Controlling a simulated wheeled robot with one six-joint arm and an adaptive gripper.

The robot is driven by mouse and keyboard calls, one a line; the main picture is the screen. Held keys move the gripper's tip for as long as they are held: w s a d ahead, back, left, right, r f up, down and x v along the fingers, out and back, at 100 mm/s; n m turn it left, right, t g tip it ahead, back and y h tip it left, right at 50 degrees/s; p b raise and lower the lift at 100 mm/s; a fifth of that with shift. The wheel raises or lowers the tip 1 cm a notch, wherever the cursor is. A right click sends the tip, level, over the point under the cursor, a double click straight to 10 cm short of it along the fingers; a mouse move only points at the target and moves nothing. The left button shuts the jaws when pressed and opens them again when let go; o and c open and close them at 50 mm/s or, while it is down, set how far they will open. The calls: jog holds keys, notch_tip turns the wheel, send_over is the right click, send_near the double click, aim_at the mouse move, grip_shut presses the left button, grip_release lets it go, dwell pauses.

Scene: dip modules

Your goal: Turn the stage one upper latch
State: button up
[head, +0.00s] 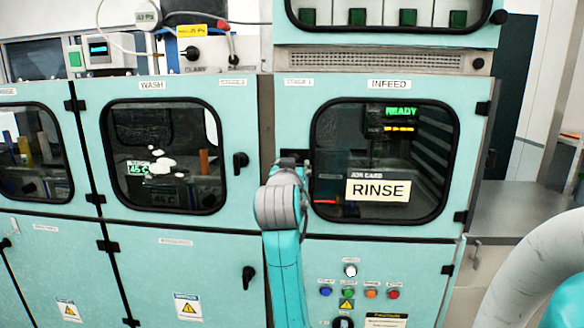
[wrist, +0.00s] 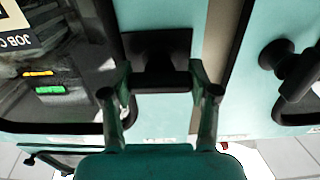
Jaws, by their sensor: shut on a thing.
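The stage one upper latch is a black handle on a dark square plate (wrist: 157,45), at the left edge of the teal INFEED door (head: 388,228). In the head view my gripper (head: 292,166) covers most of it; a dark edge of the plate shows above. In the wrist view, which looks upside down, the fingers of my gripper (wrist: 160,84) stand on either side of the black handle and are shut on it. The handle's bar runs across between the fingers. The door looks closed.
The INFEED window (head: 385,140) carries a RINSE card (head: 377,190) beside my gripper. A second black latch (head: 240,160) is on the WASH door to the left, and another (head: 249,277) below it. Buttons (head: 350,271) sit under the INFEED door.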

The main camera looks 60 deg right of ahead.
jog(key=o, duration=1.2)
jog(key=shift+c, duration=0.2)
jog(key=shift+a, duration=0.15)
jog(key=v, duration=1.1)
jog(key=shift+s+a, duration=0.2)
jog(key=shift+a, duration=0.1)
jog(key=shift+f, duration=0.1)
